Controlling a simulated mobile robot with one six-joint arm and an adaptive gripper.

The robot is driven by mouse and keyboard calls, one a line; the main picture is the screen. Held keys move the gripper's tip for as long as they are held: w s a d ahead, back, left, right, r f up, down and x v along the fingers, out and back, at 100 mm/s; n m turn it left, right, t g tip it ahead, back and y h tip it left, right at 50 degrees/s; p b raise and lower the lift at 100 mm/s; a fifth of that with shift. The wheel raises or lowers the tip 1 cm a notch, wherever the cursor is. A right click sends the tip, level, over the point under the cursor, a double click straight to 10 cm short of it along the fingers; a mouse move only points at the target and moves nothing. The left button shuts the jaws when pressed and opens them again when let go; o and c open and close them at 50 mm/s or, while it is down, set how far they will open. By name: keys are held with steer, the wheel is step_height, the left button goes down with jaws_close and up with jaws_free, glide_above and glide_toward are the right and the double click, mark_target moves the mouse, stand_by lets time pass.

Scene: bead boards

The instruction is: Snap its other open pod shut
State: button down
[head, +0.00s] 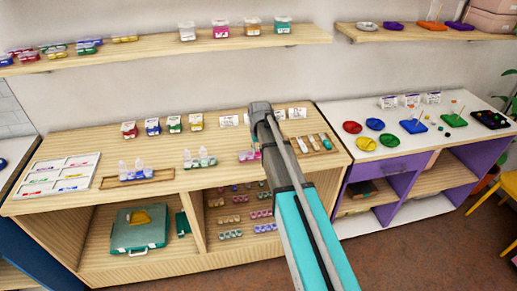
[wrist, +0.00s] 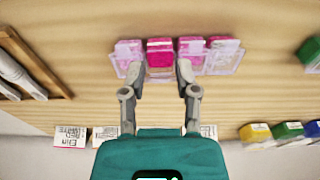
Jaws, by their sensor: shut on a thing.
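A strip of pink bead pods (wrist: 190,46) lies on the wooden top in the wrist view. One pod is deeper magenta (wrist: 160,58), and clear plastic flaps stick out at the strip's left and right ends. Which lids are open is too blurred to tell for sure. My gripper (wrist: 161,73) has its fingertips on both sides of the magenta pod, shut on it. In the head view the pink strip (head: 244,156) shows just left of my arm, which hides part of it and the fingers.
A strip of green pods (head: 200,161) and a wooden tray with blue pods (head: 136,178) stand to the left. A tray with tubes (head: 313,143) is close on the right. Small coloured boxes (head: 174,124) and white label cards (head: 229,121) line the back.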

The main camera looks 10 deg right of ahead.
steer(key=shift+s+t, duration=0.1)
steer(key=shift+t, duration=0.2)
steer(key=shift+c, duration=1.5)
jaws_free()
steer(key=shift+w+g, duration=0.25)
steer(key=shift+g, duration=0.15)
steer(key=shift+w+r+g+p, duration=0.2)
steer(key=shift+g+p, duration=0.1)
steer(key=shift+g, duration=0.1)
steer(key=shift+s+r+p, duration=0.25)
steer(key=shift+r+p, duration=1)
step_height(320, 180, up, 11)
steer(key=p, duration=1.1)
